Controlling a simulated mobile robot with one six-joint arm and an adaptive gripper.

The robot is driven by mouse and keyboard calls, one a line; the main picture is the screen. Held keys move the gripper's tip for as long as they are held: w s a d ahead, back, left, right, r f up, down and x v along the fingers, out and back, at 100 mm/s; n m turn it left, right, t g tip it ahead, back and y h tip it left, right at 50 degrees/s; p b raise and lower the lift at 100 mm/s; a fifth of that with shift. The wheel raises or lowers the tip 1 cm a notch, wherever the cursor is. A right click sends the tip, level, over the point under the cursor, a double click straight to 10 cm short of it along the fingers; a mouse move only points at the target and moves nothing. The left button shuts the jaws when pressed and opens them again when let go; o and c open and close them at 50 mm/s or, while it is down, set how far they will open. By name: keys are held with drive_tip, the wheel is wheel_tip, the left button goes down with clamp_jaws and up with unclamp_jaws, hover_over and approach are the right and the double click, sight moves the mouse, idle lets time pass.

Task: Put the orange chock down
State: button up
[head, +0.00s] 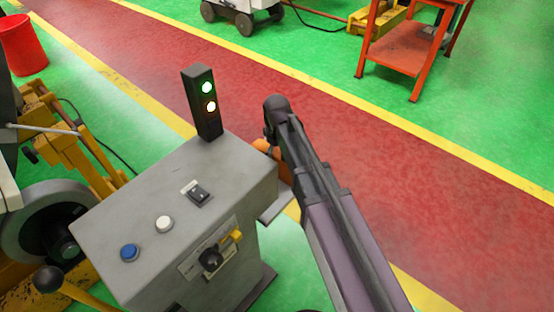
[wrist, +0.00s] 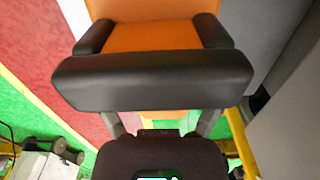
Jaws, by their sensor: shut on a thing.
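The orange chock (wrist: 155,8) fills the top middle of the wrist view. My gripper (wrist: 154,37) is shut on it, with a dark finger pad on either side. In the head view the chock (head: 285,174) shows as small orange patches behind my dark arm, at the right side of the grey control console (head: 150,215). A small grey ledge (head: 274,207) juts from that side, just below the chock. I cannot tell whether the chock touches the ledge. My fingers are hidden behind the arm in the head view.
A signal light (head: 204,103) with green and white lamps lit stands on the console's back corner. Yellow machinery (head: 60,135) is at the left. An orange-red cart (head: 405,50) and a red bin (head: 22,45) stand farther off. The red walkway (head: 330,115) is clear.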

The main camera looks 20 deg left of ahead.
drive_tip(key=shift+r, duration=0.1)
wheel_tip(320, 180, up, 10)
drive_tip(key=p, duration=1)
idle(1.0)
wheel_tip(320, 180, up, 10)
drive_tip(key=p, duration=1)
drive_tip(key=s+d+f+b, duration=0.4)
drive_tip(key=d+f+b, duration=0.1)
drive_tip(key=f+b, duration=0.2)
drive_tip(key=s+d+f+b, duration=0.5)
drive_tip(key=f+b, duration=0.2)
drive_tip(key=f, duration=0.1)
drive_tip(key=shift+d+b, duration=0.25)
drive_tip(key=shift+b, duration=0.1)
drive_tip(key=shift+w, duration=0.1)
drive_tip(key=w+a, duration=0.3)
drive_tip(key=w, duration=0.4)
drive_tip(key=w+a+f+b, duration=0.1)
drive_tip(key=w+a, duration=0.3)
drive_tip(key=w, duration=0.3)
drive_tip(key=shift+a+f, duration=0.2)
drive_tip(key=shift+a, duration=0.1)
